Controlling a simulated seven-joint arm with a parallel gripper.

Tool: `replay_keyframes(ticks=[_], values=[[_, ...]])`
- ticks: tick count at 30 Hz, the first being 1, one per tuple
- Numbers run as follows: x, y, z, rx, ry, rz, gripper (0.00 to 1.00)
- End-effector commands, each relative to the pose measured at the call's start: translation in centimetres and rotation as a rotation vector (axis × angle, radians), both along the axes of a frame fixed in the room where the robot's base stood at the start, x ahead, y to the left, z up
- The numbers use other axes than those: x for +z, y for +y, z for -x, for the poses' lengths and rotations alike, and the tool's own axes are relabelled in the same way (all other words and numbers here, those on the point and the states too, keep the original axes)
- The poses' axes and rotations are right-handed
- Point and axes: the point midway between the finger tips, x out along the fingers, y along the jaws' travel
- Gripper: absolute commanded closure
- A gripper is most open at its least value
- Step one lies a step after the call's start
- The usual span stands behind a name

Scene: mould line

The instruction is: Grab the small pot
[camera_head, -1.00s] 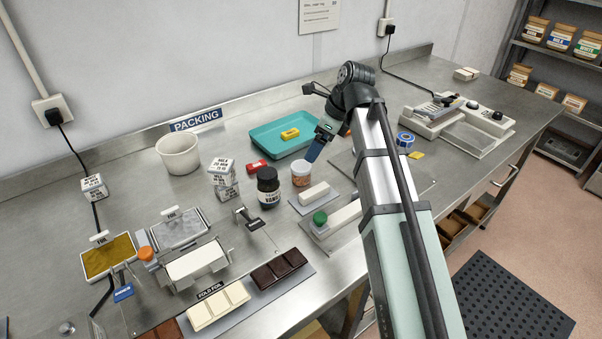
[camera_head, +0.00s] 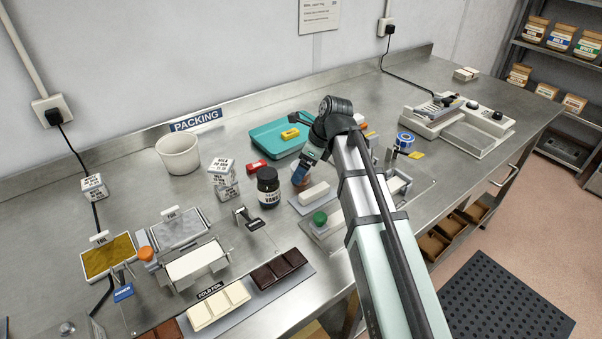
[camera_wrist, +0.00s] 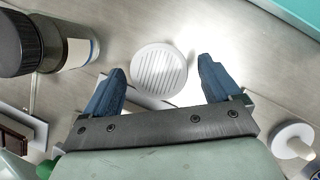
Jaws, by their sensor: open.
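The small pot shows from above in the wrist view as a round white ribbed lid (camera_wrist: 158,71). In the head view it is mostly hidden behind my gripper (camera_head: 302,172). My gripper is open, and its two blue fingers (camera_wrist: 161,66) stand on either side of the lid in the wrist view, with a gap on both sides. The fingers do not visibly touch the pot. How far the fingertips are above the lid I cannot tell.
A dark jar (camera_head: 268,188) with a black cap stands close to the left, also at the wrist view's upper left (camera_wrist: 20,42). A teal tray (camera_head: 262,139) lies behind. A white block (camera_head: 314,193) and a green knob (camera_head: 320,218) are in front.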

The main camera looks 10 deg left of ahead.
Motion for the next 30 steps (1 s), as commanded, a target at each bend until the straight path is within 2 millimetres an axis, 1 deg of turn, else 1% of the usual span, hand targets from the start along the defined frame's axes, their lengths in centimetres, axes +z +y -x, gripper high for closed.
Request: replay_keyframes(ticks=[3,6,14,30], values=[[-1.5,0.7,-0.1,0.001,0.002,0.001,0.09],[-2.2,1.0,-0.1,0.0,0.0,0.0,0.09],[-2.4,1.0,-0.2,0.0,0.0,0.0,0.09],[-2.3,1.0,-0.2,0.0,0.0,0.0,0.61]])
